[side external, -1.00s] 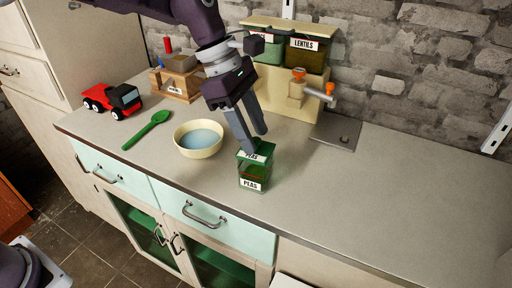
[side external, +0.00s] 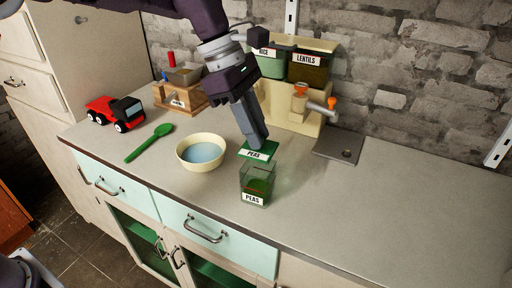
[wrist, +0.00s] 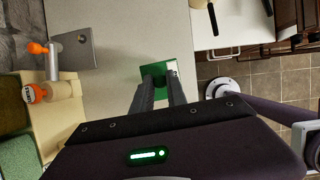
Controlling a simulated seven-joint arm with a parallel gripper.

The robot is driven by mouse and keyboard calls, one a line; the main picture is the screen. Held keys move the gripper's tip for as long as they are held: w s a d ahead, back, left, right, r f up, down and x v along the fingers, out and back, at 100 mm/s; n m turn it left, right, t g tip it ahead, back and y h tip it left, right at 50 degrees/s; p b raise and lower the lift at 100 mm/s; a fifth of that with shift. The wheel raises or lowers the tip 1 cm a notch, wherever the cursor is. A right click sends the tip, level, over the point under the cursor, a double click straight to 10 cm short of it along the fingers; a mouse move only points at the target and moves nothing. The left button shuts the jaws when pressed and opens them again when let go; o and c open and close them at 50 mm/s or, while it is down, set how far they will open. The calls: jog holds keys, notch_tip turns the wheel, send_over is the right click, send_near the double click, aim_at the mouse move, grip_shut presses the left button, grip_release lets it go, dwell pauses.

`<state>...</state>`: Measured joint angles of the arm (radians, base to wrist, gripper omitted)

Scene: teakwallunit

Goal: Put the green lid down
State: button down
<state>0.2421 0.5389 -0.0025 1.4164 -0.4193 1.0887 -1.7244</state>
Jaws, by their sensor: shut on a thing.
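The green lid (side external: 244,151), labelled PEAS, is held in my gripper (side external: 262,143) and sits just above the clear square jar. A small gap shows between lid and jar rim. In the wrist view the lid (wrist: 152,72) lies between and beyond the fingertips (wrist: 161,80). There it hides the jar.
A cream bowl (side external: 179,158) of blue liquid and a green spoon (side external: 150,142) are left of the jar. Behind are the jar rack (side external: 288,118) and a grey plate (side external: 337,147). The counter (side external: 400,200) is clear to the right.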

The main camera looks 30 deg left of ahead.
notch_tip(320, 180, up, 5)
jog(key=shift+w+d+r, duration=0.1)
jog(key=shift+w, duration=0.05)
jog(key=w+d+f+n+t+y, duration=0.1)
jog(key=w+d+f+n+t, duration=0.1)
jog(key=w+d+f+n, duration=0.45)
jog(key=shift+n+t, duration=0.4)
jog(key=shift+n, duration=0.35)
jog(key=f, duration=0.3)
jog(key=w+f, duration=0.1)
jog(key=f, duration=0.3)
jog(key=w+f, duration=0.1)
jog(key=f, duration=0.2)
jog(key=shift+w+a+f, duration=0.2)
jog(key=shift+a+f, duration=0.2)
jog(key=shift+f, duration=0.35)
jog(key=c, duration=1.3)
grip_release()
jog(key=shift+f, duration=0.1)
